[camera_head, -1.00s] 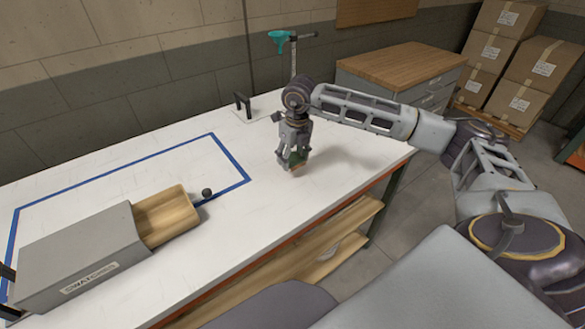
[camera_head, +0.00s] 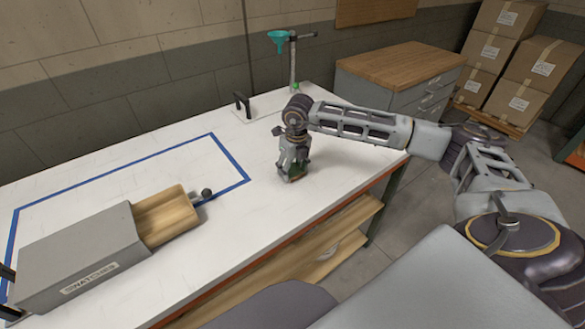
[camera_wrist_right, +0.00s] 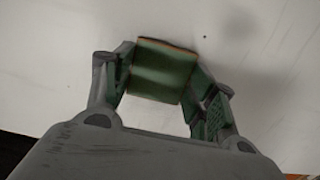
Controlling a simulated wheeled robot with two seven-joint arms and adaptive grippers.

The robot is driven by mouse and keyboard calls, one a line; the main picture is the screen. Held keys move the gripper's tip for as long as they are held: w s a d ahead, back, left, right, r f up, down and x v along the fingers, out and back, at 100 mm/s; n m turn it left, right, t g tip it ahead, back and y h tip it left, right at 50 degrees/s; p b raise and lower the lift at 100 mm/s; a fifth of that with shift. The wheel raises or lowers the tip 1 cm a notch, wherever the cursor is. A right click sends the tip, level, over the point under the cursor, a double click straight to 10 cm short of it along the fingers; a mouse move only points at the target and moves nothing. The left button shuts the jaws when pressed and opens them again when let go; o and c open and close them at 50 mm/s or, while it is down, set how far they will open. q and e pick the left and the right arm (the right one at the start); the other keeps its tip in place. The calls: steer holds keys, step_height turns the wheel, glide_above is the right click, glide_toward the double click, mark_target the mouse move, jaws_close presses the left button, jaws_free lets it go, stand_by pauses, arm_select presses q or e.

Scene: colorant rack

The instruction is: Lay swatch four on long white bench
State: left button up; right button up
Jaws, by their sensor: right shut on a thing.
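My right gripper (camera_head: 291,174) is low over the long white bench (camera_head: 215,232), right of the blue taped outline. In the right wrist view the gripper (camera_wrist_right: 163,85) is shut on a green swatch (camera_wrist_right: 162,70) with a thin orange-brown edge, one finger on each side of it. No number shows on it, so I cannot tell if it is swatch four. Its far edge is close to the white surface; whether it touches I cannot tell. In the head view the swatch is mostly hidden by the fingers.
A grey box marked SWATCHES (camera_head: 80,262) with an open wooden drawer (camera_head: 165,217) sits at the left of the bench. A stand with a teal funnel (camera_head: 279,38) and a black handle (camera_head: 241,103) are at the back. The bench around my right gripper is clear.

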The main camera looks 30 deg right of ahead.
mark_target(295, 173)
steer(key=shift+f, duration=0.1)
steer(key=o, duration=0.9)
steer(key=r, duration=0.4)
steer(key=s+r, duration=0.1)
steer(key=r, duration=0.7)
steer(key=shift+s+r, duration=0.1)
steer(key=shift+s, duration=0.1)
